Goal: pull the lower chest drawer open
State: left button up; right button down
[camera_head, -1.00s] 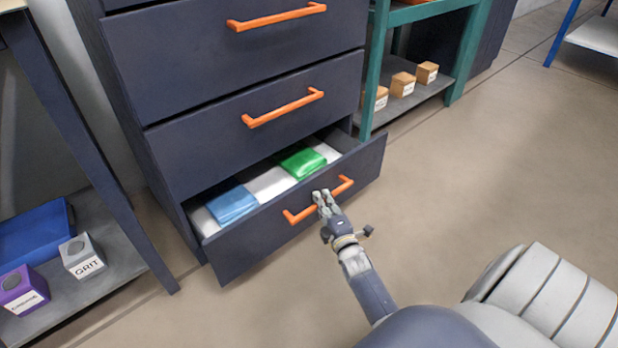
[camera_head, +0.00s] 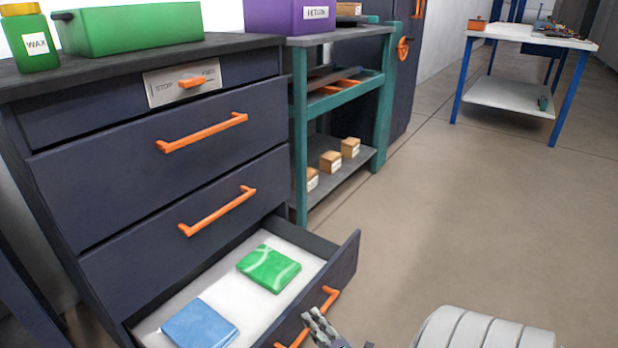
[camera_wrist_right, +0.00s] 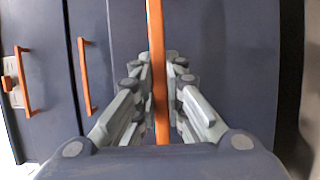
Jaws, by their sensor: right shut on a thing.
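The lower chest drawer (camera_head: 343,262) is pulled well out of the dark blue chest (camera_head: 140,165). Inside it lie a green packet (camera_head: 269,268) and a blue packet (camera_head: 200,326) on a white bottom. My right gripper (camera_head: 318,318) is at the drawer's orange handle (camera_head: 331,299). In the right wrist view the handle bar (camera_wrist_right: 157,75) runs between the two fingers of my right gripper (camera_wrist_right: 158,68), which is shut on it. The lower edge of the head view cuts off part of the drawer and my right arm. My left gripper is not in view.
The upper drawers, with orange handles (camera_head: 217,211), are shut. A green bin (camera_head: 130,28) and a wax jar (camera_head: 33,40) stand on the chest top. A teal shelf unit (camera_head: 299,130) stands beside the chest. Open floor (camera_head: 460,220) lies to the right.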

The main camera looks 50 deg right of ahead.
jog(key=c, duration=1.6)
grip_release()
jog(key=shift+c, duration=0.2)
jog(key=v, duration=1.2)
jog(key=shift+r, duration=0.1)
